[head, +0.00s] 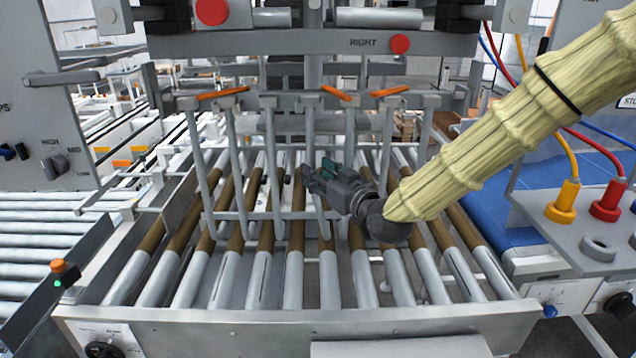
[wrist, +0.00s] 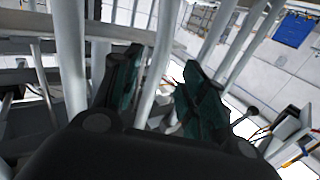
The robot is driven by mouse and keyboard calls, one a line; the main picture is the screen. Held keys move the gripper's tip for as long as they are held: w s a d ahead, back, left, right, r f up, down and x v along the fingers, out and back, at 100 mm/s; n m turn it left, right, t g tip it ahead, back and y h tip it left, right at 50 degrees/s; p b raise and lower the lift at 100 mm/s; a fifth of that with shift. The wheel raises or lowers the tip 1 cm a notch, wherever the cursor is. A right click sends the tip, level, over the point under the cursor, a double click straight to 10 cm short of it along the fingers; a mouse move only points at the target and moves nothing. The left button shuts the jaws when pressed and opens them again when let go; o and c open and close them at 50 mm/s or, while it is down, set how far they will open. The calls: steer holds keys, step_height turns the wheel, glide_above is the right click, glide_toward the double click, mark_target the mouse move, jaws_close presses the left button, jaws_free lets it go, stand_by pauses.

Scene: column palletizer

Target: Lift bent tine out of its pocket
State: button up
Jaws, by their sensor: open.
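Grey tines hang in a row from the rack's crossbar (head: 270,102), above the rollers. My gripper (head: 318,173) is among the middle tines, close to one upright tine (head: 310,135). In the wrist view, the two dark teal fingers of my gripper (wrist: 160,88) stand apart. A pale tine (wrist: 163,60) runs between them, slightly slanted; I see no clear grip on it. Several tines look slanted in the head view, including a left one (head: 236,165), and I cannot tell which is the bent one. The pocket holding it is not clearly visible.
Orange levers (head: 223,92) sit on top of the crossbar. A lower grey bar (head: 262,214) joins the tines near the rollers (head: 262,275). Neighbouring tines stand close around my gripper. A panel with coloured plugs (head: 585,215) is at the right, beside a blue belt (head: 545,200).

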mark_target(313, 165)
steer(key=shift+r+p, duration=0.3)
steer(key=shift+r, duration=0.15)
steer(key=shift+w+a+r+p, duration=0.15)
steer(key=shift+w+a+p, duration=0.15)
steer(key=shift+p, duration=0.1)
steer(key=shift+w+a+f+p, duration=0.15)
steer(key=shift+w+a+p, duration=0.15)
steer(key=shift+w, duration=0.35)
steer(key=shift+w+a+f+p, duration=0.15)
steer(key=shift+w+p, duration=0.1)
steer(key=shift+w, duration=0.35)
steer(key=shift+w+a, duration=0.35)
steer(key=shift+w, duration=0.1)
jaws_close()
